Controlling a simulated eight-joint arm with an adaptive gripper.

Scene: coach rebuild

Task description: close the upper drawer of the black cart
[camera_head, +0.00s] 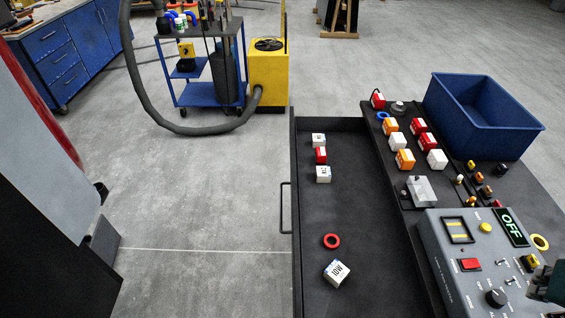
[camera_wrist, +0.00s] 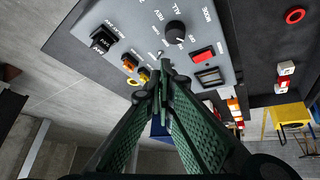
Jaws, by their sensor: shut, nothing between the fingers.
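The black cart (camera_head: 394,170) stands at the right in the head view. Its upper drawer (camera_head: 318,217) is pulled out to the left, with its bar handle (camera_head: 284,208) on the far left side. In the drawer lie small boxes and a red ring (camera_head: 331,241). In the wrist view the dark interior of the drawer (camera_wrist: 262,50) shows at the upper right. My gripper (camera_wrist: 162,82) is shut and empty, its green fingers over the grey control panel. In the head view only part of it (camera_head: 551,284) shows at the right edge, well away from the handle.
The grey control panel (camera_head: 455,276) with knobs and an OFF display sits on the cart top. Behind it are several boxes, small fittings and a blue bin (camera_head: 480,115). Left of the drawer the floor is free. A blue trolley (camera_head: 208,92) and yellow machine (camera_head: 268,75) stand farther back.

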